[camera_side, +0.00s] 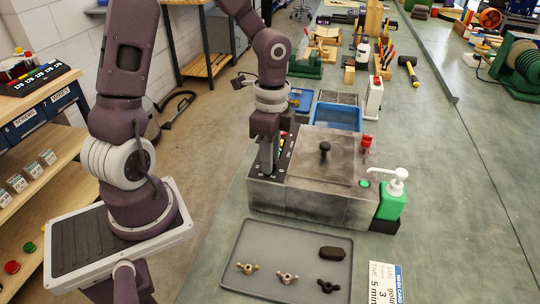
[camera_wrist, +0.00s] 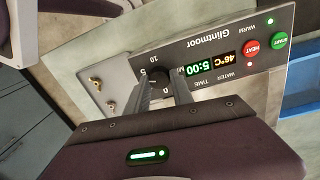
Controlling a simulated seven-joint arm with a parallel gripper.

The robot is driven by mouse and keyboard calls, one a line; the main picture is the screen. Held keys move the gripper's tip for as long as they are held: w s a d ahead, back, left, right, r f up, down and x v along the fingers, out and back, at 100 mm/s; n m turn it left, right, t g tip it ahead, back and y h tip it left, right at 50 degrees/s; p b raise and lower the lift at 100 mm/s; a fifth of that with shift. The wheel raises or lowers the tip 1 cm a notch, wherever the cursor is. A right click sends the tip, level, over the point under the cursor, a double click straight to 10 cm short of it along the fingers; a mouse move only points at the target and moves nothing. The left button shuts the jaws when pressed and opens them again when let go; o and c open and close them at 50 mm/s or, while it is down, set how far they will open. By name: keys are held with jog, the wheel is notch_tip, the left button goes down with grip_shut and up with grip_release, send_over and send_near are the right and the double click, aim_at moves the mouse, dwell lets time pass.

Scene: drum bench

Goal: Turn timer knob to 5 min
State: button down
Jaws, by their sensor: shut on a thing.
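The timer knob (camera_wrist: 156,74) is a dark round knob on the black control panel (camera_wrist: 212,50) of a grey metal washer (camera_side: 325,202). In the wrist view my gripper (camera_wrist: 160,82) has its two fingers on either side of the knob, shut on it. The scale beside it shows 5 and 10; the fingers partly cover the dial.
The red HEAT button (camera_wrist: 250,48) and green START button (camera_wrist: 279,41) are on the panel. A grey tray (camera_side: 240,284) with wing nuts and a dark block lies in front. A green pump bottle (camera_side: 391,203) stands right of the washer. A wash card (camera_side: 384,283) lies beside the tray.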

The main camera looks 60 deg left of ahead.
jog(key=shift+m, duration=0.9)
jog(key=c, duration=1.1)
grip_release()
jog(key=r, duration=0.7)
jog(key=shift+w, duration=0.2)
